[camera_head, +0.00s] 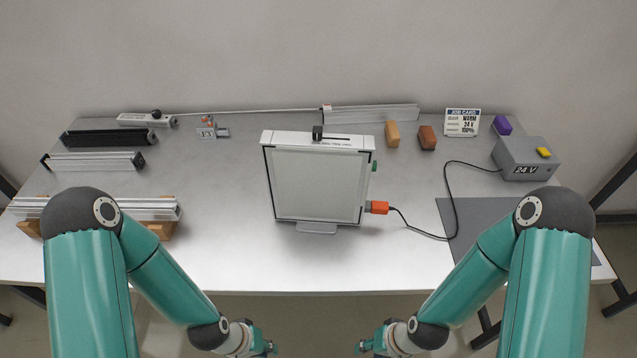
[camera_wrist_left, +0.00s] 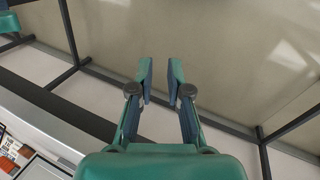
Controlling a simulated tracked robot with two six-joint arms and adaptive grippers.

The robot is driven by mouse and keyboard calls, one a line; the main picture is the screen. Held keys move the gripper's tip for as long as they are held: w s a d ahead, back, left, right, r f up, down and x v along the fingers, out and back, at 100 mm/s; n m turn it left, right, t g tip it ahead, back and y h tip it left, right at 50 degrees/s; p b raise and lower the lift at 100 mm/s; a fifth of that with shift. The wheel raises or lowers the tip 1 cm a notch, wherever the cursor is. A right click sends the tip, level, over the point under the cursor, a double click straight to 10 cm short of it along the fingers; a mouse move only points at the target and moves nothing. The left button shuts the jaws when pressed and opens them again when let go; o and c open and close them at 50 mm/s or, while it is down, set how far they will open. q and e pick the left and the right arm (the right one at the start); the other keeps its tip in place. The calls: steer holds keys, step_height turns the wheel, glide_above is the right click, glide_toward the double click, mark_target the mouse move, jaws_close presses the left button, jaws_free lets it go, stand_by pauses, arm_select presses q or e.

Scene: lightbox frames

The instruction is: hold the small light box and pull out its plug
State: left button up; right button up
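The small light box (camera_head: 317,182) stands upright on the table, a pale panel in a white and black frame with a slider on top. Its orange plug (camera_head: 378,207) sits at the lower right side, with a black cable (camera_head: 425,233) running to the grey 24 V supply (camera_head: 526,160). My left gripper (camera_head: 271,348) is in front of the table's near edge, apart from the box. In the left wrist view my left gripper (camera_wrist_left: 160,72) is open and empty. My right gripper (camera_head: 363,347) is also in front of the edge; its fingers are too small to read.
A grey mat (camera_head: 470,213) lies at the right. Orange and brown blocks (camera_head: 392,134), a job card (camera_head: 462,122) and a purple block (camera_head: 502,125) stand behind. Rails and bars (camera_head: 95,161) lie at the left. The table front (camera_head: 290,265) is clear.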

arm_select(q)
steer(key=shift+o, duration=1.2)
steer(key=shift+w+d+r, duration=0.1)
steer(key=shift+w+r, duration=0.2)
steer(key=shift+o, duration=1.2)
steer(key=w+d+r+m+t+y, duration=0.2)
steer(key=w+r+m+t+y, duration=0.1)
steer(key=w+r+m, duration=0.2)
steer(key=shift+w+d+m+y, duration=0.15)
steer(key=shift+w+m+y, duration=0.1)
steer(key=shift+m+y, duration=0.05)
steer(key=n+t+h, duration=0.1)
steer(key=n+t, duration=0.2)
steer(key=t, duration=1.1)
glide_toward(317, 136)
steer(key=w, duration=1.1)
steer(key=shift+d+f, duration=0.15)
steer(key=shift+d, duration=0.25)
jaws_close()
steer(key=shift+c, duration=1.5)
jaws_free()
